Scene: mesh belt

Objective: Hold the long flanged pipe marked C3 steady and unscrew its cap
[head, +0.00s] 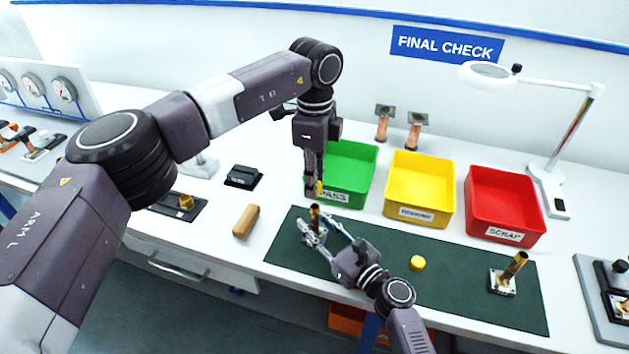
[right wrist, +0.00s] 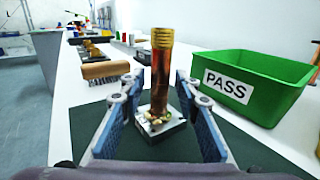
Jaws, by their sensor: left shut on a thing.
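A copper flanged pipe (right wrist: 160,85) stands upright on its square base plate, its brass threaded top bare; it also shows in the head view (head: 315,214). I cannot read a C3 mark on it. My right gripper (head: 318,232) is open around this pipe, with its blue-padded fingers apart from it on both sides in the right wrist view (right wrist: 160,128). My left gripper (head: 314,184) points down above the pipe and is shut on a small yellow cap (head: 319,188), mostly hidden by the fingers. The cap is clear of the pipe top.
A second flanged pipe (head: 518,265) stands on the green mat (head: 455,290) at right. A loose yellow cap (head: 417,263) lies mid-mat. Green (head: 352,177), yellow (head: 420,188) and red (head: 503,206) bins stand behind.

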